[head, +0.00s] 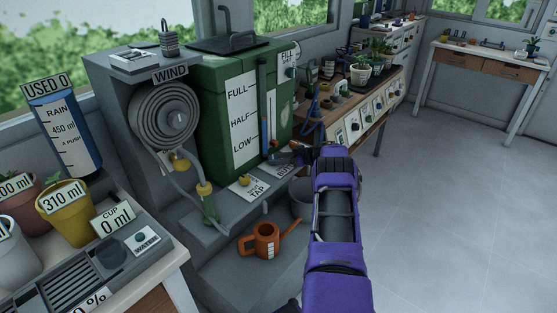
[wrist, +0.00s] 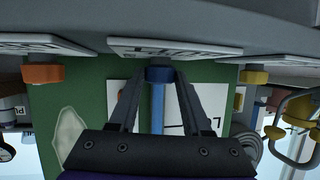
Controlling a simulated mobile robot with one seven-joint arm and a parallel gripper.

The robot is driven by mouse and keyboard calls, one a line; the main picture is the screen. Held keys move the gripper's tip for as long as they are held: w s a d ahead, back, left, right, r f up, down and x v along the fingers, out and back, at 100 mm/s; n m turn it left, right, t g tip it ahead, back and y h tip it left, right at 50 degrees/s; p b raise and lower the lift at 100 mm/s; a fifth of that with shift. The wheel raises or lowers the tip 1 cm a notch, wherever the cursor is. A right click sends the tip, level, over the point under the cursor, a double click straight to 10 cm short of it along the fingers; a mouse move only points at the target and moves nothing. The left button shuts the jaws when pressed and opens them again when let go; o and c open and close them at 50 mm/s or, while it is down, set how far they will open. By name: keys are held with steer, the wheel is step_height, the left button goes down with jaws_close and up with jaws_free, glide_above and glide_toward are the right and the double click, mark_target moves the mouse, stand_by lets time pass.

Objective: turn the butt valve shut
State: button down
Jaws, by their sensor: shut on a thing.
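The green water butt (head: 218,72) stands left of centre in the head view, with FULL, HALF and LOW marks and a blue sight tube (head: 266,132). My gripper (head: 280,157) reaches low to the butt's front. In the upside-down wrist view, my gripper (wrist: 159,78) is shut on a blue knob (wrist: 159,74), one finger on each side of it. A label plate (wrist: 175,49) lies by this knob, too edge-on to read there. In the head view my gripper hides the knob. How far the knob is turned cannot be told.
In the head view, an orange watering can (head: 266,240) stands below the ledge, and a hose reel (head: 165,118) is on the left. The floor at right is clear.

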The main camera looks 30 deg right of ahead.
stand_by(0.6)
steer(key=shift+c, duration=1.8)
jaws_free()
steer(key=p+v, duration=0.2)
steer(key=v, duration=1.5)
steer(key=shift+d, duration=0.15)
steer(key=shift+r, duration=0.1)
